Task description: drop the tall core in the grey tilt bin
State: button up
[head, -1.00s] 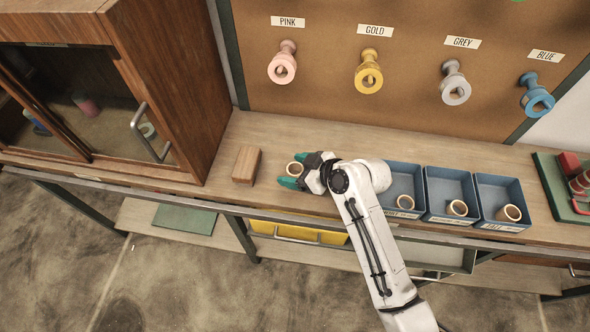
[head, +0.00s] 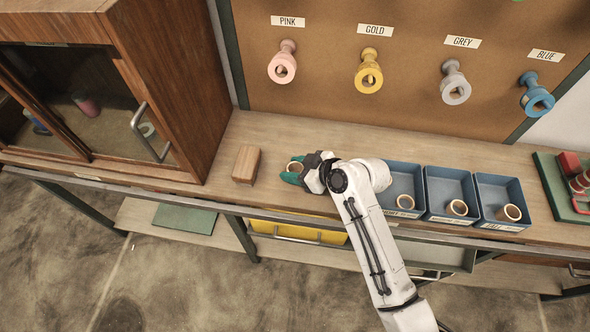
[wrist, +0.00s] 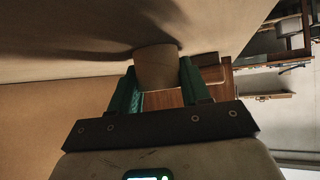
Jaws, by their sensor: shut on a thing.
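A tan, ring-shaped core (head: 295,167) stands on the workbench between the green fingertips of my gripper (head: 293,172). My gripper is shut on it from the right. The wrist view shows the core (wrist: 157,68) between the two green fingers (wrist: 159,82), its far end against or close to the bench surface. I cannot tell its height against other cores. The grey tilt bin (head: 452,260) is under the bench front, right of the yellow one and partly hidden by my arm.
A wooden block (head: 246,164) lies left of my gripper. The yellow bin (head: 290,232) is below the bench edge. Three blue trays (head: 430,172) to the right each hold a core. Spools hang on the pegboard (head: 330,90). A wooden cabinet (head: 180,90) stands left.

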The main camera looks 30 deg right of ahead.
jog(key=shift+r, duration=0.15)
jog(key=shift+r, duration=0.25)
notch_tip(320, 180, up, 2)
jog(key=shift+w+r+b, duration=0.1)
jog(key=shift+r+b, duration=0.1)
jog(key=shift+b, duration=0.2)
jog(key=s+r, duration=0.9)
jog(key=s, duration=0.5)
jog(key=shift+r+b, duration=0.4)
